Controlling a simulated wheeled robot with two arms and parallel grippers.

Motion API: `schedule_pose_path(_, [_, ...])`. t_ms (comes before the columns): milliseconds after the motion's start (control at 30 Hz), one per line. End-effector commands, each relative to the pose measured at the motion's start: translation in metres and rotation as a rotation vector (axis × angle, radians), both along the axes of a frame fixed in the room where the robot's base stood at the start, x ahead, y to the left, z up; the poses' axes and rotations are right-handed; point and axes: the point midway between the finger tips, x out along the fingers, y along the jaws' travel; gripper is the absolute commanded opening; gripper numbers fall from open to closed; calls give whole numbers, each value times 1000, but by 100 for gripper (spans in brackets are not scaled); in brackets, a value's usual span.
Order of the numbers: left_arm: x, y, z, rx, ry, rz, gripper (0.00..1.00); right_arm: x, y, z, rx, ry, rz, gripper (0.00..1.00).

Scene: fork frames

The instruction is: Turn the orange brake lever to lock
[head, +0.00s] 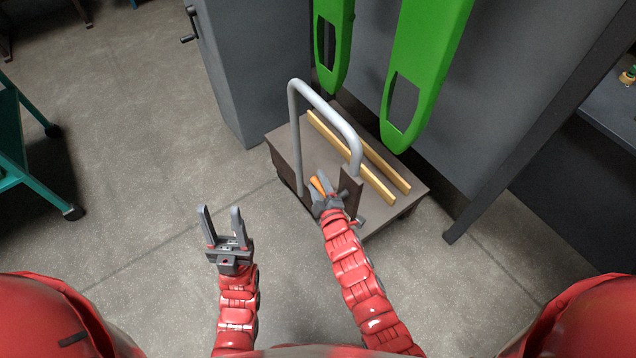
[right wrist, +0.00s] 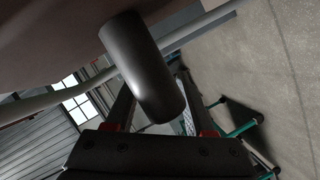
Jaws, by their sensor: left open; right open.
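The orange brake lever (head: 318,185) shows as a short orange piece at the near end of a flat cart (head: 291,150), close to the foot of its grey push handle (head: 323,101). My right gripper (head: 326,192) is at the lever, open, and partly hides it. In the right wrist view a dark cylinder (right wrist: 145,70) lies in front of and across the space between the open fingers (right wrist: 155,100). I cannot tell whether they touch it, and no orange shows there. My left gripper (head: 220,210) is open and empty over the floor, left of the cart.
Two wooden strips (head: 350,150) lie on the cart deck. Green forks (head: 412,85) hang above the cart's far side. A grey cabinet (head: 250,60) stands behind, and a dark post (head: 540,125) stands at right. A teal frame (head: 30,175) is at far left. Floor left of the cart is clear.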

Motion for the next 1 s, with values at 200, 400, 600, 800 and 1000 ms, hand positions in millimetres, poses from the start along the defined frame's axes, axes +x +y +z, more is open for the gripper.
schedule_pose_path(200, [0,0,0,0,0,0,50,0,0,0,0,-1,-1,50])
schedule_pose_path(400, [0,0,0,0,0,0,50,0,0,1,0,-1,0,14])
schedule_pose_path(600, [0,0,0,0,0,0,50,0,0,1,1,-1,0,0])
schedule_pose_path(800, [0,0,0,0,0,0,50,0,0,1,1,-1,0,0])
schedule_pose_path(1000, [0,0,0,0,0,0,50,0,0,1,1,-1,0,0])
